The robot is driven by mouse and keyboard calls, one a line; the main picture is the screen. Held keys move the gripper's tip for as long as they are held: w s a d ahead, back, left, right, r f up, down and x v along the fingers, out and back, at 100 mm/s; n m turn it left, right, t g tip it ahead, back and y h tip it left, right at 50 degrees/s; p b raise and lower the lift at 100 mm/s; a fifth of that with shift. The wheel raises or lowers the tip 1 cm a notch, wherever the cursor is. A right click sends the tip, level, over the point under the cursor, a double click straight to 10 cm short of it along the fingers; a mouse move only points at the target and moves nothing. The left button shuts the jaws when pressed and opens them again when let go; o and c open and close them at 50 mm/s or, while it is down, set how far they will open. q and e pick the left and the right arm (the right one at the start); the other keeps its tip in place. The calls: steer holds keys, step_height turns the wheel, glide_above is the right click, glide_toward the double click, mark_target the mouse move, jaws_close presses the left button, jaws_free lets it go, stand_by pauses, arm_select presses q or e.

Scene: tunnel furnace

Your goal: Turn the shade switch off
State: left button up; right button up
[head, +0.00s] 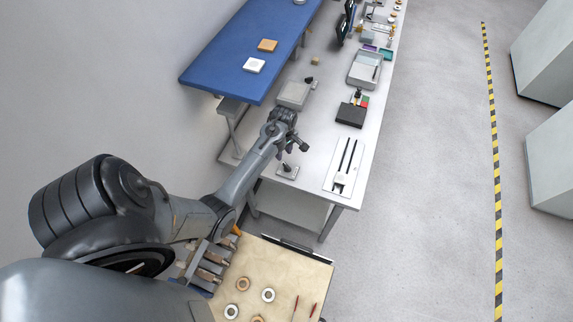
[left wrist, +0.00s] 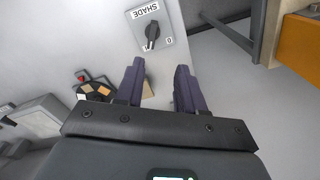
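The shade switch (head: 287,171) is a small light plate with a black knob on the near end of the grey table. In the left wrist view the plate (left wrist: 164,21) reads SHADE, upside down. Its black knob (left wrist: 152,33) stands between marks that look like 1 and 0, with its lower end nearer the 1. My left gripper (head: 295,144) hovers beyond the switch in the head view. In the left wrist view its two dark fingers (left wrist: 159,85) are apart with nothing held between them, and the switch lies beyond the fingertips. My right gripper is not in view.
A white panel with two dark slots (head: 331,184) lies right of the switch. A black box (head: 350,114) and a grey box (head: 293,95) sit farther back. A blue table (head: 225,60) stands left, and a beige board with rings (head: 285,262) is in front.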

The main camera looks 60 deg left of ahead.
mark_target(287, 165)
arm_select(q)
steer(key=f, duration=0.3)
steer(key=w+f, duration=0.1)
steer(key=f, duration=0.6)
steer(key=shift+w+d, duration=0.1)
steer(key=shift+w, duration=0.05)
jaws_close()
